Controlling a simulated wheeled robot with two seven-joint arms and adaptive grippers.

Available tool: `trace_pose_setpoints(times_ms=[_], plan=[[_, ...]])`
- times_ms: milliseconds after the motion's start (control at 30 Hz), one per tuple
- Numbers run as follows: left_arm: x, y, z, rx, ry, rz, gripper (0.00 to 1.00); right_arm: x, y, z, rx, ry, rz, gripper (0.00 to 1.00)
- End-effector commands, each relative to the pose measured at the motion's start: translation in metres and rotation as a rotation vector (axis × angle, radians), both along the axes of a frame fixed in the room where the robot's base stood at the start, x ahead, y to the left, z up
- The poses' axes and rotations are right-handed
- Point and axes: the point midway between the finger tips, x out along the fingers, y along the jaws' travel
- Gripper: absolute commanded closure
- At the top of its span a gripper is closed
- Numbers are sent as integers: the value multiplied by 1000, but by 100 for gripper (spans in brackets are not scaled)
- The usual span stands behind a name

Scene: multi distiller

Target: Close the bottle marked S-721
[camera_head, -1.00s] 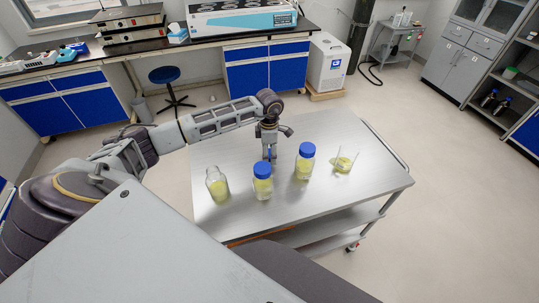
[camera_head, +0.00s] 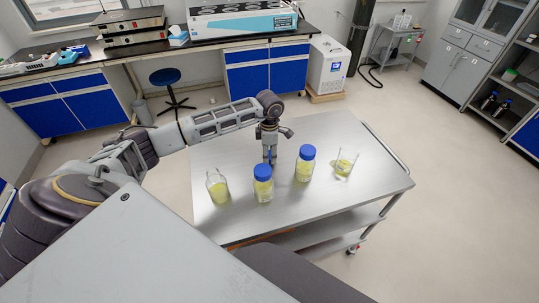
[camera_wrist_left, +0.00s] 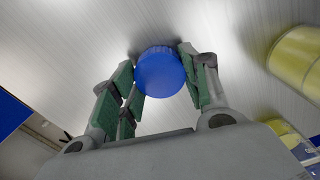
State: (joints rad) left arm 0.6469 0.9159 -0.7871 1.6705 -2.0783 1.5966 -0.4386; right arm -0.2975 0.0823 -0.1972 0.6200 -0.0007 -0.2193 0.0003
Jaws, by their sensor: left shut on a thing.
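My left gripper (camera_head: 269,157) is shut on a loose blue cap (camera_wrist_left: 160,72), with its fingers on either side of it in the left wrist view. The cap is at or just above the metal table (camera_head: 330,208); I cannot tell if it touches. An open bottle (camera_head: 218,189) with yellow contents and no cap stands at the table's left. Two bottles with yellow contents and blue caps stand near the gripper, a front one (camera_head: 263,185) and a back one (camera_head: 304,166). No label can be read, so I cannot tell which is S-721. My right gripper is not in view.
A beaker (camera_head: 345,162) with yellow contents stands right of the bottles. The table's right and back parts are clear. A rail (camera_head: 386,148) runs along its right edge. A lab bench (camera_head: 215,46) and a stool (camera_head: 166,76) stand behind.

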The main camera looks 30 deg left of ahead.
Motion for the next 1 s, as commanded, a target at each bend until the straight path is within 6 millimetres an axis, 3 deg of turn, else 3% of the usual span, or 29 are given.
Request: trace_pose_setpoints(times_ms=[300,633,1000], plan=[[1,1,34,1,-3,0,64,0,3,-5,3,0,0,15],[1,0,81,0,-4,0,64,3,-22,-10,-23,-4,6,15],[0,0,97,0,0,0,64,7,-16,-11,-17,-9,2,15]])
